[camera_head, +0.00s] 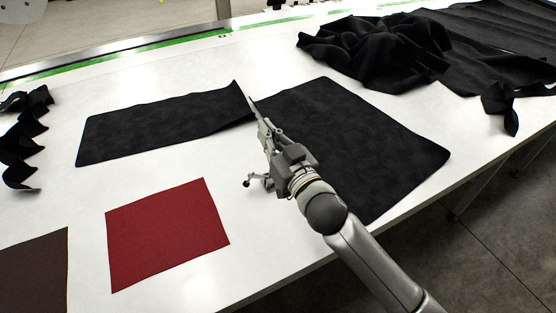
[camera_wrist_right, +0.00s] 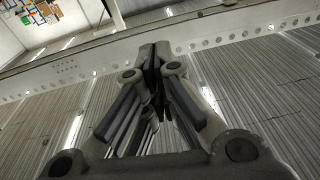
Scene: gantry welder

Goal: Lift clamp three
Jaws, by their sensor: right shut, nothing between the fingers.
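No clamp can be made out in either view. My right gripper (camera_head: 262,125) is over the white table, by the inner edges of two black cloth pieces. Its fingers are together with nothing between them; the wrist view also shows the closed fingertips (camera_wrist_right: 156,56). One black cloth (camera_head: 165,122) lies left of the gripper, with a raised right corner. A larger black cloth (camera_head: 350,135) lies behind and right of it, partly hidden by my right arm. My left gripper is not in view.
A red cloth square (camera_head: 167,234) and a brown piece (camera_head: 35,270) lie at the front left. A crumpled black cloth heap (camera_head: 385,48) covers the back right. Wavy black strips (camera_head: 22,135) lie at the far left. The white table (camera_head: 75,205) has bare room between pieces.

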